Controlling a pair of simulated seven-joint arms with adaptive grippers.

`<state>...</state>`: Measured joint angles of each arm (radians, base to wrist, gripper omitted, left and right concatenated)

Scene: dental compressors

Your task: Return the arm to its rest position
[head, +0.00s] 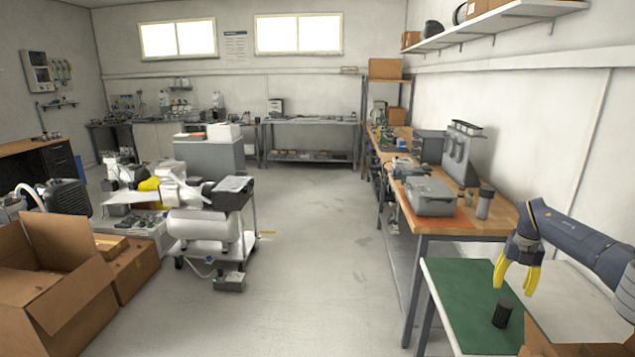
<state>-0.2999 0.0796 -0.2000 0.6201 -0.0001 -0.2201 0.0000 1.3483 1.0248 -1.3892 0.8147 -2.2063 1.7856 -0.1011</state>
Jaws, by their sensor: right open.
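My right gripper (517,276), with yellow fingers, hangs at the right of the head view with its fingers apart and nothing between them. Its dark blue-grey arm (585,243) comes in from the right edge. The gripper is above a green mat (455,290) on the near table. A small black cylinder (502,313) stands upright on the mat, below the fingertips and apart from them. My left gripper is not in view.
A wooden workbench (475,222) with a grey case (429,196) and small bottles (485,203) stands behind the near table. A cardboard box (560,345) is at the bottom right. A cart (210,243) with a compressor and open cardboard boxes (60,290) stand left. The middle floor is clear.

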